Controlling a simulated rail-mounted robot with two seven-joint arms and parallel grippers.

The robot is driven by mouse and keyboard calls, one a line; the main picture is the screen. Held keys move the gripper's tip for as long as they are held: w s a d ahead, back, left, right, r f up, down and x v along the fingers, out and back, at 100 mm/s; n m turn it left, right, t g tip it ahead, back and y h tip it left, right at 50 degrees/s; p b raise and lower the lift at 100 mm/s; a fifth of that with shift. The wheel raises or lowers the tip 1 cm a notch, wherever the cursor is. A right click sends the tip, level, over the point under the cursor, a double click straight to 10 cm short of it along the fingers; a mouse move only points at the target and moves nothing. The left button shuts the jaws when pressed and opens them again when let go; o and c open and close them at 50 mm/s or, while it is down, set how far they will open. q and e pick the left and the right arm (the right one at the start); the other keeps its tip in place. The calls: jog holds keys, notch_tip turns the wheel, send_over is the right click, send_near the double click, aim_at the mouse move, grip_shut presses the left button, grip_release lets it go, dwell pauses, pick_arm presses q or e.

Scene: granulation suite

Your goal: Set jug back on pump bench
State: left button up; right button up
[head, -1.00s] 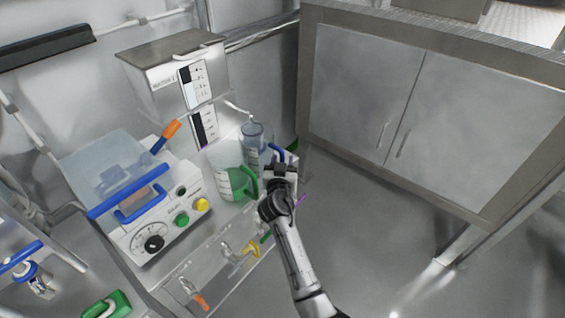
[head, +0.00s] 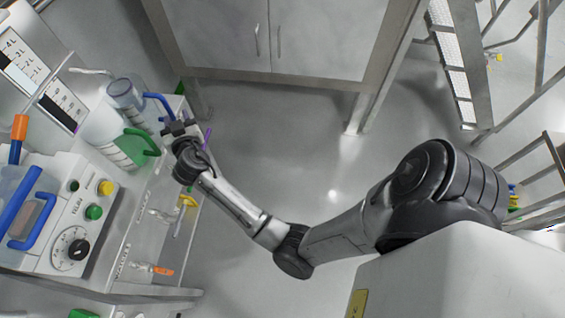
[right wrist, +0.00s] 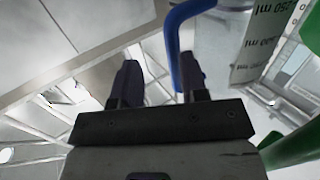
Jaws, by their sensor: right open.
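A clear jug (head: 124,94) with a blue handle (head: 158,102) stands at the far end of the pump bench (head: 128,235), and looks upright. Its base is hidden in the head view. My right gripper (head: 175,127) is open beside the blue handle. In the right wrist view, the blue handle (right wrist: 174,42) runs down by the inner side of the right finger of my gripper (right wrist: 160,78). I cannot tell whether they touch. Part of the jug wall (right wrist: 238,5) shows behind. My left gripper is out of view.
A green-handled jug (head: 106,130) stands close beside the blue-handled one. A pump unit with a black dial and coloured knobs (head: 72,213) sits nearer on the bench. Valves with yellow and orange levers (head: 188,201) line the bench front. A steel cabinet (head: 265,35) stands beyond open floor.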

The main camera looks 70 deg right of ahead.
jog(key=s+a+f+n+g+y, duration=0.1)
jog(key=s+f+n+g+y, duration=0.1)
jog(key=s+f, duration=0.55)
jog(key=s+a+f+n+g+y, duration=0.1)
jog(key=s+f+g+y, duration=0.2)
jog(key=s, duration=0.7)
jog(key=s+a+f+n+g+y, duration=0.2)
jog(key=s+a, duration=0.3)
jog(key=s, duration=0.5)
jog(key=s+a+f+n+g+y, duration=0.2)
jog(key=s+a+n+y, duration=0.3)
jog(key=s, duration=0.5)
jog(key=shift+s+a+f+n, duration=0.3)
jog(key=shift+s+a+f, duration=0.1)
jog(key=shift+a, duration=0.2)
